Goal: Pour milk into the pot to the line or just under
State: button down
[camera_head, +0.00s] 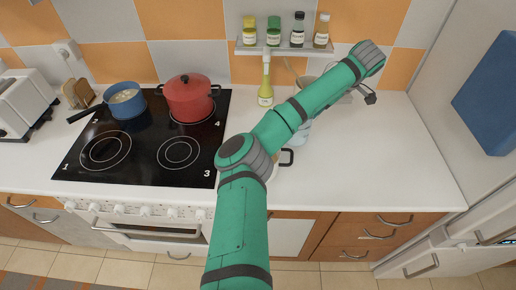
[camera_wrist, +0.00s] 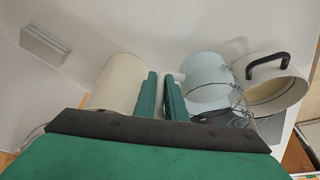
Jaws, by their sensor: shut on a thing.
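My gripper (camera_wrist: 161,92) is in the wrist view, its green fingers close together between a cream cylinder and a light blue jug (camera_wrist: 207,76). It is shut, apparently on the jug's handle; the grip itself is hidden. The jug also shows partly behind my arm in the head view (camera_head: 301,132). A cream pot (camera_wrist: 270,78) with a black handle stands beside the jug. In the head view the pot is mostly hidden behind my elbow, with its black handle (camera_head: 287,157) showing. The milk and the line cannot be made out.
The cream cylinder (camera_wrist: 117,84) stands close beside my fingers. An oil bottle (camera_head: 266,88) stands near the wall below a spice shelf (camera_head: 280,48). A red pot (camera_head: 187,101) and a blue saucepan (camera_head: 124,103) are on the hob. The right counter (camera_head: 400,165) is clear.

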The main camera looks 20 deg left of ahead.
jog(key=f, duration=0.3)
jog(key=shift+s+f, duration=0.1)
jog(key=shift+s, duration=0.1)
jog(key=s+a+r+n+t+h, duration=0.1)
jog(key=s+a+r+t+h, duration=0.1)
jog(key=s+r+t+h, duration=0.1)
jog(key=s+a+r+n+t+h, duration=0.1)
jog(key=s+a+r+t+h, duration=0.2)
jog(key=r+t, duration=0.3)
notch_tip(320, 180, up, 2)
jog(key=shift+s+r+n, duration=0.2)
jog(key=shift+n, duration=0.1)
dwell(1.3)
jog(key=shift+a, duration=0.1)
dwell(0.4)
